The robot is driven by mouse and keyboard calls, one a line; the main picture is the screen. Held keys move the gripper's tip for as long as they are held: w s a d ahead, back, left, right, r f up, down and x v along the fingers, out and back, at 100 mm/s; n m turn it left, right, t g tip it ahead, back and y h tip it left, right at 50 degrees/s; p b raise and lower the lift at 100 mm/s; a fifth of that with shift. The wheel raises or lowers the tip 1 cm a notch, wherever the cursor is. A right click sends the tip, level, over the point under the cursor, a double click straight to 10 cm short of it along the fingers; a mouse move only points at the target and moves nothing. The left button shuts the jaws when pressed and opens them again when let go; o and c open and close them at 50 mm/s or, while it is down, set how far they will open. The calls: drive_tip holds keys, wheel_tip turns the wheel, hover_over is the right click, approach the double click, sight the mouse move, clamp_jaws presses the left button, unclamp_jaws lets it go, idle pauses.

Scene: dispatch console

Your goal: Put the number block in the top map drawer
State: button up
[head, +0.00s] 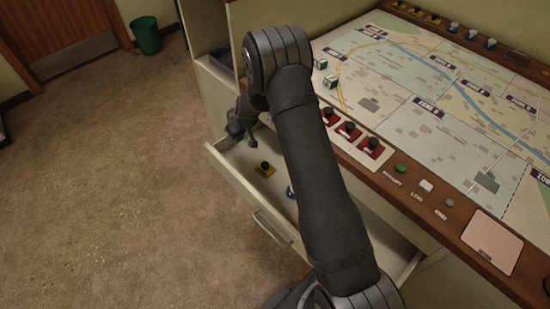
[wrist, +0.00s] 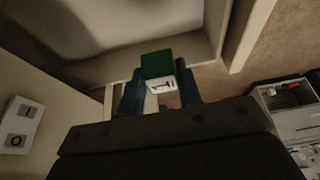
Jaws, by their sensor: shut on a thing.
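The number block (wrist: 158,70) is green with a white face bearing a dark digit, and it shows in the wrist view between my fingers. My gripper (wrist: 160,88) is shut on it. In the head view my gripper (head: 243,136) hangs over the far left end of an open drawer (head: 233,192); a speck of green shows there, but the block is mostly hidden. The drawer is pale, with a metal handle (head: 271,228) on its front. It holds a yellow piece with a dark knob (head: 265,169) and a blue-and-white piece (head: 290,192), partly behind my arm.
The map table (head: 430,100) is above the drawer on the right. Two green-and-white blocks (head: 330,82) stand on it by its left edge. Red switches (head: 349,130) line the wooden rim. A green bin (head: 146,35) stands on the floor at the back; the carpet at left is clear.

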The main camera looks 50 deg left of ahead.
wheel_tip(320, 180, down, 10)
drive_tip(key=shift+r, duration=0.1)
idle(0.4)
drive_tip(key=o, duration=1)
drive_tip(key=shift+c, duration=0.2)
drive_tip(key=v, duration=1.2)
drive_tip(key=x, duration=1.2)
